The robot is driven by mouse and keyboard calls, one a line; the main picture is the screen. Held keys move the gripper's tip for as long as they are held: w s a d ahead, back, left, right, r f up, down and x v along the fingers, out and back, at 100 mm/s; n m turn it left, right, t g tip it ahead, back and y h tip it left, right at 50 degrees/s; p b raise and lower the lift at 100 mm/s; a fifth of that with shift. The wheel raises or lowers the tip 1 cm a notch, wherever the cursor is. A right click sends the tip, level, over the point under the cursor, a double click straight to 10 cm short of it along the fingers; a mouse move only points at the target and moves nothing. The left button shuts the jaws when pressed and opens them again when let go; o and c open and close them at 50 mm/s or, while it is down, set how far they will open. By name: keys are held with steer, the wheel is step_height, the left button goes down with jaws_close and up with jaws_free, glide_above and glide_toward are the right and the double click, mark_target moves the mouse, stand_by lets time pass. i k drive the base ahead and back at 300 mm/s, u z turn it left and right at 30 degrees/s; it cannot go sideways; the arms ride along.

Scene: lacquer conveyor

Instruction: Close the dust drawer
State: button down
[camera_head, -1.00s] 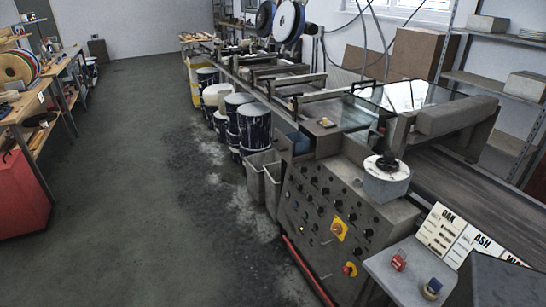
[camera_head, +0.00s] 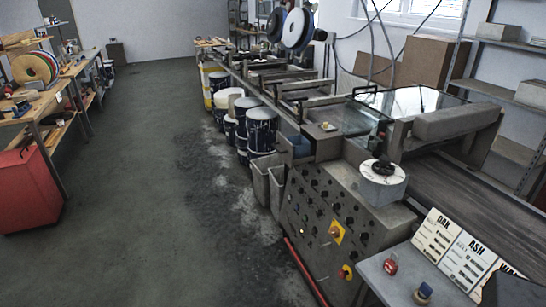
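I cannot clearly make out the dust drawer. A grey box-like part with a blue inside (camera_head: 298,146) sticks out on the aisle side of the conveyor machine, and I cannot tell whether it is the drawer. The machine's control panel (camera_head: 322,228) faces the aisle, with dark knobs and a yellow-backed switch (camera_head: 337,232). My gripper is not in view.
Two grey bins (camera_head: 268,183) stand on the floor against the machine. Blue-and-white drums (camera_head: 262,132) stand behind them. A red cabinet (camera_head: 28,190) and workbench (camera_head: 35,108) line the left. The stained floor (camera_head: 150,190) between is clear.

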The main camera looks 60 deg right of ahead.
mark_target(284, 149)
steer(key=z, duration=0.1)
steer(key=i, duration=0.95)
steer(key=u, duration=0.05)
